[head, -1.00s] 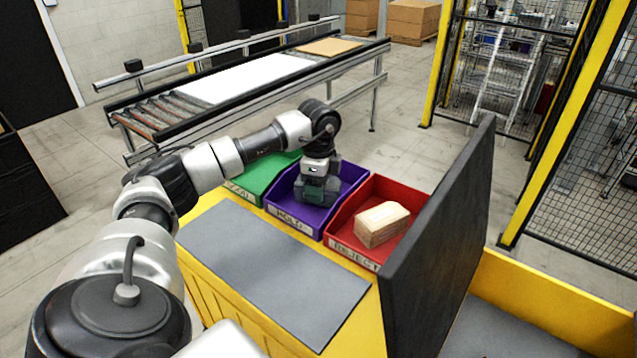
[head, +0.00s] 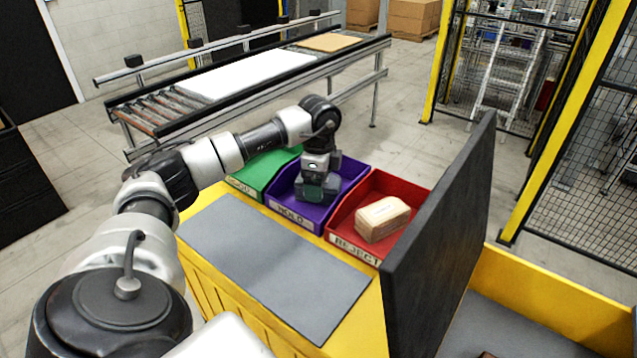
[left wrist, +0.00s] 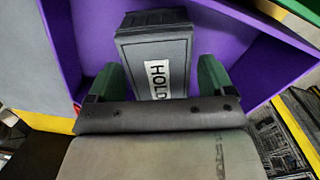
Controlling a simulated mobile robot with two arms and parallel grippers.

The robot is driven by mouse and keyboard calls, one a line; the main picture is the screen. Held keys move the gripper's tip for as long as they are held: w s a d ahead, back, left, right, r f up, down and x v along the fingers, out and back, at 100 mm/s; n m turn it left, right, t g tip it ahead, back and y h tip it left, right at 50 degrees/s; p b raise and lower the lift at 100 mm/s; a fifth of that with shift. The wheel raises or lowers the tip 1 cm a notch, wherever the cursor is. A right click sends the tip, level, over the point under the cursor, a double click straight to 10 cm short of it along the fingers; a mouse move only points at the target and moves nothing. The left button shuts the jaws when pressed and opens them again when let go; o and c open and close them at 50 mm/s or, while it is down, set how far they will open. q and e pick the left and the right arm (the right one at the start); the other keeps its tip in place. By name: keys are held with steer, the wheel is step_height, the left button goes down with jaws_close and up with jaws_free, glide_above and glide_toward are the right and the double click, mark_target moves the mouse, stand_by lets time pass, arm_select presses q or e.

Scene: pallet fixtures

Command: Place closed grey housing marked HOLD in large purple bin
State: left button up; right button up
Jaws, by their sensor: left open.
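The grey housing (left wrist: 156,48), closed and with a white HOLD label, lies inside the large purple bin (left wrist: 245,58) in the left wrist view. My left gripper (left wrist: 160,76) is open, with one green finger on each side of the housing's near end. A gap shows beside each finger, so it does not grip the housing. In the head view the left gripper (head: 317,187) points down into the purple bin (head: 320,226), whose front also reads HOLD. There the gripper and arm largely hide the housing. My right gripper is not seen.
A green bin (head: 246,190) stands left of the purple one. A red REJECT bin (head: 345,246) with a light wooden-looking block (head: 382,220) stands right. A tall dark panel (head: 440,235) rises beyond it. The grey mat (head: 270,265) in front is clear. A conveyor (head: 240,80) stands behind.

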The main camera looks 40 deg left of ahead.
arm_select(q)
step_height(320, 180, up, 10)
steer(key=b, duration=0.2)
steer(key=shift+b, duration=0.3)
steer(key=shift+r, duration=0.8)
